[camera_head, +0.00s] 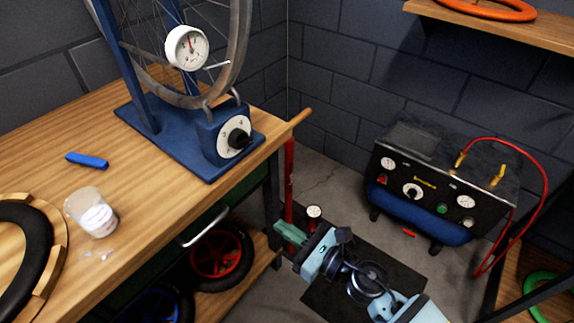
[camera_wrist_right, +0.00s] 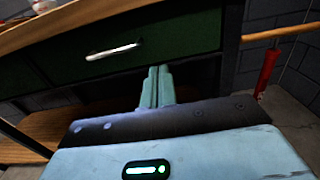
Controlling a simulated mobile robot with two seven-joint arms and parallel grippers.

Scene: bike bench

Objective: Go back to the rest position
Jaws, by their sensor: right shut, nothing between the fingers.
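My right gripper (camera_head: 284,238) is at the lower middle of the head view, beside the front edge of the wooden bench (camera_head: 140,231). In the right wrist view its two fingers (camera_wrist_right: 156,88) are pressed together with nothing between them. They point at the bench's dark green drawer front (camera_wrist_right: 180,35) with a metal handle (camera_wrist_right: 112,52). The drawer appears closed. My left gripper is in neither view.
A blue wheel stand (camera_head: 150,130) with a dial box sits on the bench. A compressor (camera_head: 425,190) stands at right. A red floor pump (camera_head: 290,180) is close behind my right gripper.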

